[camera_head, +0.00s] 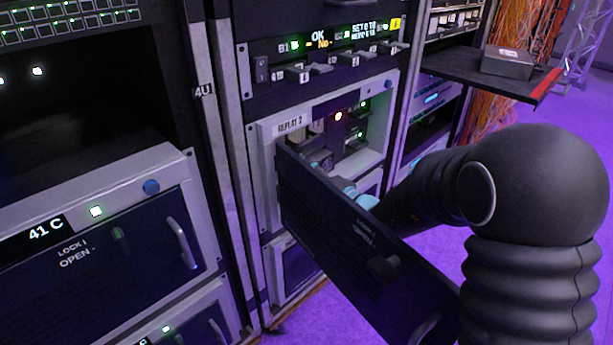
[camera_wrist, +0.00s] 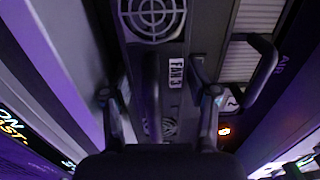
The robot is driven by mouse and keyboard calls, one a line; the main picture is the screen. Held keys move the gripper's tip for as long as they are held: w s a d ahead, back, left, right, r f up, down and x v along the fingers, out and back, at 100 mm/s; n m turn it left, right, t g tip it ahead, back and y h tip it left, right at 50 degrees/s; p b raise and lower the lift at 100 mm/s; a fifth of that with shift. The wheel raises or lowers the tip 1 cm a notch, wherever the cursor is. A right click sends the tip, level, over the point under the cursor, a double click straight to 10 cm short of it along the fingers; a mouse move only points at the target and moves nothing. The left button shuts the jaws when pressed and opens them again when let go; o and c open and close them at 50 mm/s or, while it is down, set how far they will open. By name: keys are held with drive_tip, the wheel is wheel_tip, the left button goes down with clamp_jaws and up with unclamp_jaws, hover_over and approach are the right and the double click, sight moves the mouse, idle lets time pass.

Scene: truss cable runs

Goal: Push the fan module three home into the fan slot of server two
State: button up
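Fan module three (camera_wrist: 174,100), a grey unit with a round fan grille and a "FAN 3" label, shows in the wrist view. My gripper (camera_wrist: 157,97) has its two fingers spread on either side of the module's face, with a dark upright bar like a handle between them. The fingers do not appear closed on that bar. In the head view, server two (camera_head: 291,127), labelled "REPLAY 2", has its dark door (camera_head: 345,235) swung open. My gripper is mostly hidden behind this door, close to the server's open front. How deep the module sits cannot be told.
Another server (camera_head: 90,240) with a closed front and handle is at the left. A shelf (camera_head: 485,72) with a dark box (camera_head: 507,62) juts out at the upper right. Purple floor (camera_head: 480,135) lies beyond.

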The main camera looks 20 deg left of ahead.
drive_tip(key=shift+o, duration=1.2)
drive_tip(key=shift+f, duration=0.25)
drive_tip(key=v, duration=0.8)
drive_tip(key=shift+r, duration=0.3)
